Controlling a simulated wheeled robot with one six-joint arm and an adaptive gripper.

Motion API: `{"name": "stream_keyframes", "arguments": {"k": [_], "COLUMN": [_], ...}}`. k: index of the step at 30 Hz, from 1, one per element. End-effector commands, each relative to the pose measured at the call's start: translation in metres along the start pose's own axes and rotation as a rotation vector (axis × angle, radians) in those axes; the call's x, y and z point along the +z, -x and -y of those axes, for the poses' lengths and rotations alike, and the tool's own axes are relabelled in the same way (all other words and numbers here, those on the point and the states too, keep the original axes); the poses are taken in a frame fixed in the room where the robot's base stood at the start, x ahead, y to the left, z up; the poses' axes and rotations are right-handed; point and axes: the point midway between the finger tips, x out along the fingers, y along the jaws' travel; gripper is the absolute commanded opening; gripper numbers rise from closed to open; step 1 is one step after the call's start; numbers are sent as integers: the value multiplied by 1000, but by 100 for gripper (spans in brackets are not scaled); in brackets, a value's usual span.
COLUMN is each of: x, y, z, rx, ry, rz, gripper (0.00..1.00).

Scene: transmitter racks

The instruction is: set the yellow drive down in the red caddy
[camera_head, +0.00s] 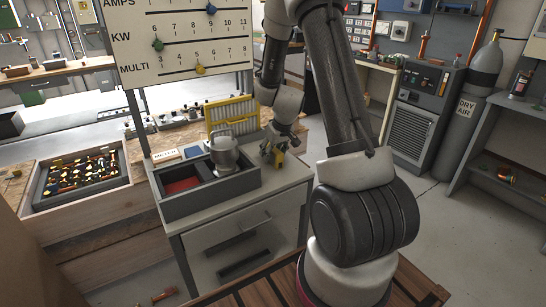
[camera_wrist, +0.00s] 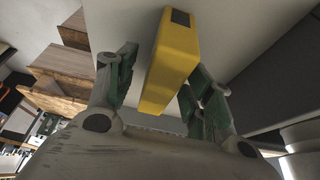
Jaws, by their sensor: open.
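The yellow drive (camera_wrist: 172,62) is a long yellow block with a dark patch on one end. In the wrist view it lies between the two green-padded fingers of my gripper (camera_wrist: 163,72), which are open with a gap visible beside it. In the head view my gripper (camera_head: 272,152) is low at the right end of the cabinet top, and a small part of the yellow drive (camera_head: 281,159) shows by its fingers. The red caddy (camera_head: 182,185) shows as a red-floored compartment in a dark grey tray, left of my gripper. Its red floor looks empty.
A grey metal canister (camera_head: 224,152) stands in the tray's right part, between the red compartment and my gripper. A yellow rack (camera_head: 234,121) stands behind it. A wooden crate (camera_head: 83,180) of small parts is at left. A scale board (camera_head: 178,40) hangs above.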

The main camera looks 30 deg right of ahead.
Motion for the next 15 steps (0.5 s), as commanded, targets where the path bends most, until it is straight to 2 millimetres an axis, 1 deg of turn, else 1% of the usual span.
{"name": "stream_keyframes", "arguments": {"k": [10,14,15], "x": [0,0,0], "y": [-1,-1,-1], "z": [0,0,0], "rx": [0,0,0], "ry": [0,0,0], "rz": [0,0,0], "gripper": [52,28,21]}}
